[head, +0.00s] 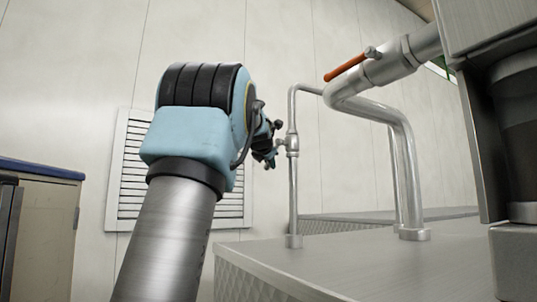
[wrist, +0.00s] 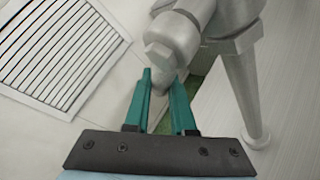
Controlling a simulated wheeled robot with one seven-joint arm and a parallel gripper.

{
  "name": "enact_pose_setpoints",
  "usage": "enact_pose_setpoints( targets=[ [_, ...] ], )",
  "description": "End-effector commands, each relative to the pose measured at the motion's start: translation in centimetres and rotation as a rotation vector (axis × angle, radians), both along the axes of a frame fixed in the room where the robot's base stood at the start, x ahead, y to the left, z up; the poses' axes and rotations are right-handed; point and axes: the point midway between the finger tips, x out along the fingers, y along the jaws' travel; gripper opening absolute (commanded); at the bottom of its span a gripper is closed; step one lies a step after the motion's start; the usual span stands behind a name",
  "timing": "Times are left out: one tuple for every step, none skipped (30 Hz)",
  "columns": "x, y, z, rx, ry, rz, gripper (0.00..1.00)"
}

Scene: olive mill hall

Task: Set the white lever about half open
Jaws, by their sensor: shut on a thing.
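The valve (head: 292,143) sits on a thin upright metal pipe in the head view. In the wrist view its grey metal body and hexagonal stem end (wrist: 160,55) are just beyond my fingertips. The white lever is hardly distinguishable; a pale piece between the fingertips seems to be it, and its angle cannot be told. My gripper (head: 270,156) is at the left side of the valve. In the wrist view its two teal fingers (wrist: 163,80) are a little apart, shut on the lever at the stem.
A thicker bent pipe (head: 408,170) with an orange-red lever (head: 345,68) stands to the right. Both pipes rise from a metal-topped base (head: 350,262). A louvred vent (head: 126,170) is on the wall behind, and a blue-topped cabinet (head: 45,225) is at the left.

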Motion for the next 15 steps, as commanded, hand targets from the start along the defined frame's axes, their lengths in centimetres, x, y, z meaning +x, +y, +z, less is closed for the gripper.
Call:
enact_pose_setpoints(
  targets=[
    [-0.03,-0.04,0.14,-0.006,0.010,0.000,0.00],
    [-0.05,-0.04,0.07,-0.009,0.015,0.001,0.00],
    [-0.08,-0.04,-0.01,-0.012,0.020,0.001,0.00],
    [-0.10,-0.06,-0.06,-0.014,0.024,0.001,0.00],
    [-0.11,-0.06,-0.11,-0.015,0.025,0.001,0.00],
    [-0.12,-0.07,-0.15,-0.017,0.028,0.001,0.00],
    [-0.13,-0.07,-0.18,-0.018,0.030,0.001,0.00],
    [-0.14,-0.07,-0.21,-0.018,0.031,0.001,0.00],
    [-0.14,-0.07,-0.23,-0.019,0.031,0.001,0.00],
    [-0.15,-0.09,-0.24,-0.019,0.031,0.001,0.00],
    [-0.14,-0.08,-0.25,-0.019,0.031,0.001,0.00],
    [-0.14,-0.09,-0.25,-0.019,0.031,0.001,0.00],
    [-0.14,-0.10,-0.25,-0.020,0.031,0.001,0.00],
    [-0.14,-0.10,-0.25,-0.020,0.031,0.001,0.00],
    [-0.14,-0.10,-0.25,-0.019,0.030,0.000,0.00]
  ],
)
